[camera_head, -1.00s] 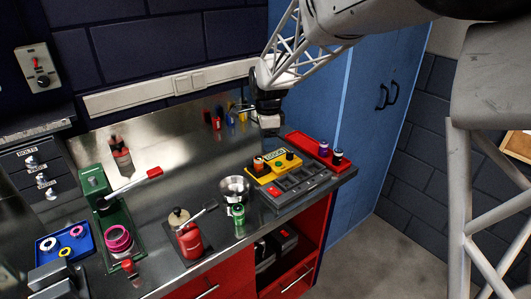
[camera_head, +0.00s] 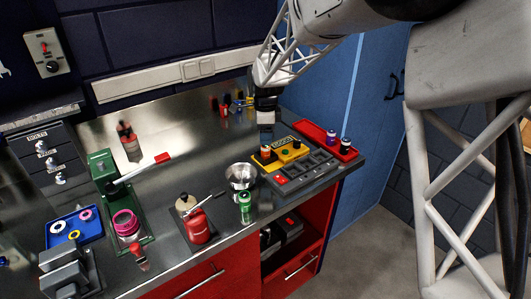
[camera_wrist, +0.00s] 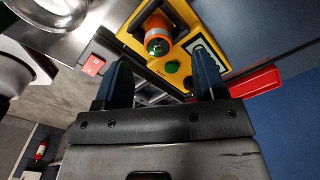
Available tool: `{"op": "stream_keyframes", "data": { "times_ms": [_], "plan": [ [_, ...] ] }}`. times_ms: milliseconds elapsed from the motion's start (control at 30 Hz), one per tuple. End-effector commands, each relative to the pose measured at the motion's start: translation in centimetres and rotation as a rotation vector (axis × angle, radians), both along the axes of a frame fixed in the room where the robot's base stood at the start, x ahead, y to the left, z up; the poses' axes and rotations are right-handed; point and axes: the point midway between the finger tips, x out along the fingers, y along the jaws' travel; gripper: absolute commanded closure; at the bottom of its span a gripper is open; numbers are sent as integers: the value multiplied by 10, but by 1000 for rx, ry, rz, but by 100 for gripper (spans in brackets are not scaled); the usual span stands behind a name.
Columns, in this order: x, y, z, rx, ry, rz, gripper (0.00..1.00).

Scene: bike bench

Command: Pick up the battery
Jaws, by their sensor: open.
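An orange battery-like cylinder (camera_head: 266,153) with a dark end stands at the left of a yellow charger-like block (camera_head: 300,150). In the wrist view the orange cylinder (camera_wrist: 160,33) shows beyond the fingertips, on the yellow block (camera_wrist: 191,18) beside a green button. My gripper (camera_head: 266,130) is just above the cylinder in the head view. In the wrist view my gripper (camera_wrist: 161,78) has its two dark fingers apart with nothing between them. Two more small cylinders, one purple (camera_head: 331,138) and one dark (camera_head: 345,144), stand in a red tray (camera_head: 318,132).
A grey compartment tray (camera_head: 308,172) lies in front of the yellow block. A blue cabinet (camera_head: 345,95) borders the bench at right.

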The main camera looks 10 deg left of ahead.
Motion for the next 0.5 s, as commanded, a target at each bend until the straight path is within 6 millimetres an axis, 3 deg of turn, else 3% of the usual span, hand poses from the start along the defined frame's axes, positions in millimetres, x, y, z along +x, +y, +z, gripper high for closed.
{"op": "stream_keyframes", "data": {
  "times_ms": [500],
  "plan": [
    [0, 0, -8, 0, 0, 0, 36]
  ]
}}
